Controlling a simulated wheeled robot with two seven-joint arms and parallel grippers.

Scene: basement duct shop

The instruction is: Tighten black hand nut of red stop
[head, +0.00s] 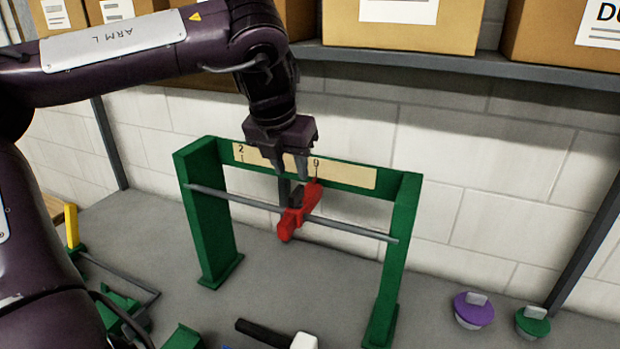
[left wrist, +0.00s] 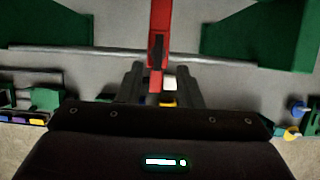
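The red stop (head: 289,225) sits on the grey rod (head: 345,229) of a green frame (head: 212,225), under a pale scale strip. It also shows in the left wrist view (left wrist: 160,18). Its black hand nut (head: 297,195) is on its upper part, partly hidden by my gripper; in the left wrist view the nut (left wrist: 157,50) is a dark piece on the red body. My left gripper (head: 291,174) points down just above the stop. Its two fingers stand apart, with the stop and nut in line with the gap; contact cannot be told. My right gripper is not in view.
Cardboard boxes (head: 405,22) stand on a shelf (head: 440,60) above the frame. A purple-lidded jar (head: 473,309) and a green-lidded jar (head: 532,321) stand at right. A black-handled tool (head: 262,332) and green parts lie in front.

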